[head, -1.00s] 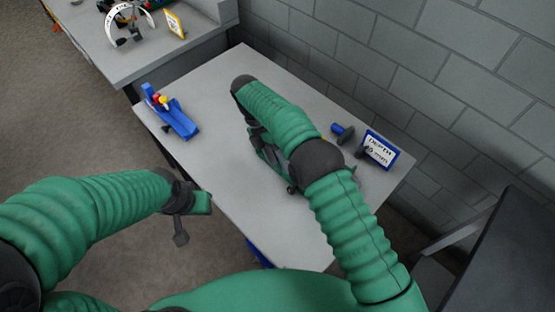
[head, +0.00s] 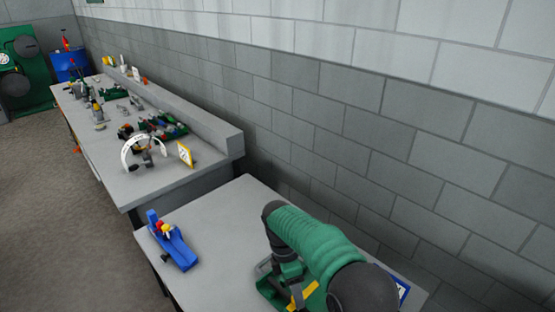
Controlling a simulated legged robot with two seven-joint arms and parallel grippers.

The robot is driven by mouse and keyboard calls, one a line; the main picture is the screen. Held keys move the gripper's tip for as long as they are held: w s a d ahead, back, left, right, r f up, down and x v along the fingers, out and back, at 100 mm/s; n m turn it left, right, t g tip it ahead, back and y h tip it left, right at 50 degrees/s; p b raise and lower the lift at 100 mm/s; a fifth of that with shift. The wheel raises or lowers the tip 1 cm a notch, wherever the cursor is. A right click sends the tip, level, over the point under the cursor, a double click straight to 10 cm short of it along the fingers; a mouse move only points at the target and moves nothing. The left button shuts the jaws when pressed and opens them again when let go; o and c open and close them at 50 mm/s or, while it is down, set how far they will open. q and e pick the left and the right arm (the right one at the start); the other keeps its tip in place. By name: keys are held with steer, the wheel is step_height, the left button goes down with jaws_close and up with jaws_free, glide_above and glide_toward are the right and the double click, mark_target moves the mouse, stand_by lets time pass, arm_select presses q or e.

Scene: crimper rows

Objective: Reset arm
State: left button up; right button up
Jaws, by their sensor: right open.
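My right arm, in a green ribbed sleeve, reaches over the near grey table (head: 215,212) in the head view. My right gripper (head: 293,288) hangs down from it near the bottom edge and is open. A green and yellow item (head: 303,294) shows right by its fingers. I cannot tell whether they touch it. My left gripper and left arm are out of view.
A blue holder (head: 178,248) with red and yellow parts stands at the near table's left. A sign (head: 402,290) is partly hidden behind my arm. A long bench (head: 150,184) with tools and a white arch gauge runs back along the block wall.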

steer(key=s+d+r+m+t+y, duration=0.1)
steer(key=s+d+m+t, duration=0.4)
steer(key=s+d+m, duration=1)
steer(key=s+m+y, duration=0.1)
steer(key=s+m, duration=0.2)
steer(key=m, duration=0.2)
steer(key=shift+r, duration=0.2)
